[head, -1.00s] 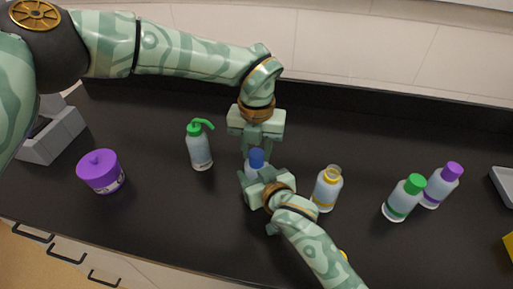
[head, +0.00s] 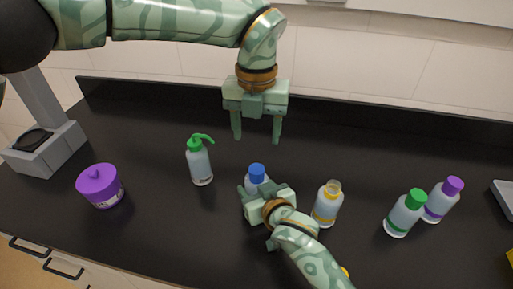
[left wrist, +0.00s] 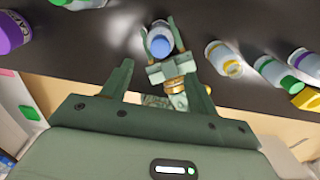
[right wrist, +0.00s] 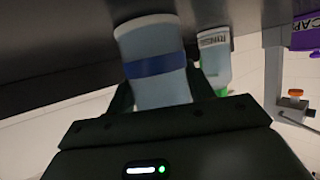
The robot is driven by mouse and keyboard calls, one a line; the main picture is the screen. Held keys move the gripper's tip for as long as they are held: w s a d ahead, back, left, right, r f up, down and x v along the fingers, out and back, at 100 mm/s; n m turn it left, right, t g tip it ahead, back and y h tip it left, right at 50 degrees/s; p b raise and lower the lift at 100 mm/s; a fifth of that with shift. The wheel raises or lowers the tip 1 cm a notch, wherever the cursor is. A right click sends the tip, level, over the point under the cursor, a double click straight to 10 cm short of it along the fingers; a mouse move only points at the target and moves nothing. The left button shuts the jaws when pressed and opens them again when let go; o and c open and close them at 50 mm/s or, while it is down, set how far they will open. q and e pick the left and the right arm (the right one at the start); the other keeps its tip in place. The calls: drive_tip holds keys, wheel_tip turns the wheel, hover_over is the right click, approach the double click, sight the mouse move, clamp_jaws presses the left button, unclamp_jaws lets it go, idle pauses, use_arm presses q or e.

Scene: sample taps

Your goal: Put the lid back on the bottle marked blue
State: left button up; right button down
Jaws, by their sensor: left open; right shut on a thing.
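The bottle marked blue (head: 252,187) stands in the middle of the counter with a blue lid (head: 257,171) on its top. My right gripper (head: 252,195) is shut on this bottle's body. In the right wrist view the bottle (right wrist: 158,88) shows its blue band between the fingers. My left gripper (head: 258,137) is open and empty, above and behind the bottle, apart from the lid. The left wrist view shows the blue lid (left wrist: 159,47) beyond the open fingers. Whether the lid is fully seated I cannot tell.
A green-topped spout bottle (head: 200,163) stands left, a purple jar (head: 100,187) farther left. An open yellow-banded bottle (head: 326,207) stands close right of my right gripper. Green-capped (head: 403,216) and purple-capped (head: 440,203) bottles stand farther right. A grey device (head: 45,147) is at the left.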

drive_tip(key=shift+c, duration=2.4)
unclamp_jaws()
use_arm(q)
wheel_tip(320, 180, up, 2)
drive_tip(key=shift+r, duration=0.1)
use_arm(e)
drive_tip(key=shift+s, duration=0.1)
drive_tip(key=shift+s+d+r, duration=0.15)
drive_tip(key=shift+s+r, duration=0.05)
drive_tip(key=shift+s, duration=0.1)
use_arm(q)
drive_tip(key=r+p, duration=0.1)
drive_tip(key=r, duration=0.1)
drive_tip(key=r+p, duration=0.3)
drive_tip(key=shift+s+r+p, duration=0.3)
drive_tip(key=shift+r+p, duration=0.05)
drive_tip(key=shift+r, duration=0.05)
use_arm(e)
drive_tip(key=v, duration=1.5)
drive_tip(key=shift+s+d, duration=0.15)
drive_tip(key=shift+s, duration=0.05)
